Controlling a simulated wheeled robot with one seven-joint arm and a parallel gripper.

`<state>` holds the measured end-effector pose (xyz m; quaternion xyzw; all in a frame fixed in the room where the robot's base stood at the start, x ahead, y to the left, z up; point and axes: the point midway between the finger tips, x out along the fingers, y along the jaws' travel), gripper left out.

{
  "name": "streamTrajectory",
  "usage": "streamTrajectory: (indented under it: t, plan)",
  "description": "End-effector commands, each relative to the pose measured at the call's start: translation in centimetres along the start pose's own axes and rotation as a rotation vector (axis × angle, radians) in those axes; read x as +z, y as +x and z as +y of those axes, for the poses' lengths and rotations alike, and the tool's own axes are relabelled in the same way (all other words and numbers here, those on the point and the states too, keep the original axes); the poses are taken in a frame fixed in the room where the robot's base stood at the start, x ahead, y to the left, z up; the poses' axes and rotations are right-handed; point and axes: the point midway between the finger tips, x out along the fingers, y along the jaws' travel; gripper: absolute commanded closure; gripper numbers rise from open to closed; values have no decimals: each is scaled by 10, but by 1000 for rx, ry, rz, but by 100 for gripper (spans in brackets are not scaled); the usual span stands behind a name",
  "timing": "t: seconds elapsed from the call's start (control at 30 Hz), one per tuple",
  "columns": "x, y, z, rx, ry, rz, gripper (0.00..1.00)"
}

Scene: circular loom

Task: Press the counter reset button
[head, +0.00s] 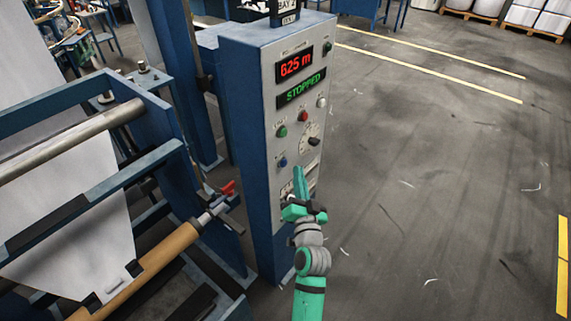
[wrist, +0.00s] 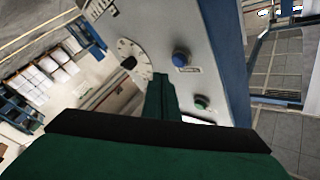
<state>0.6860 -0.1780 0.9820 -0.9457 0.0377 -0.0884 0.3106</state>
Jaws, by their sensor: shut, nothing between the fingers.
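The control panel (head: 292,75) is a grey face on a blue cabinet. Its red display (head: 296,64) reads 625 m and its green display (head: 301,89) reads STOPPED. A blue button (head: 283,161) sits low on the left of the panel; it also shows in the wrist view (wrist: 181,57). Its label is too small to read, so I cannot tell which button is the counter reset. My gripper (head: 299,172) is shut and empty, in front of the lower panel, right of and slightly below the blue button. In the wrist view its fingertips (wrist: 160,78) lie between dial and blue button, apparently touching neither.
A green button (head: 283,131), red button (head: 304,116), white button (head: 322,102) and a dial with black knob (head: 314,141) share the panel. The loom frame with a fabric roll (head: 165,250) and red handle (head: 228,188) stands left. The floor to the right is clear.

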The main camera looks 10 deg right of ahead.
Motion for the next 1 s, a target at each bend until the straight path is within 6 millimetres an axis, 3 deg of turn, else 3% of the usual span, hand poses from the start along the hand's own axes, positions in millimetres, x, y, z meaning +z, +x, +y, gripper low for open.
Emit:
streamTrajectory:
  t: [0.3, 1.0]
  plan:
    - [8, 11, -9, -1, 0, -1, 100]
    - [8, 11, -8, -1, 0, 0, 100]
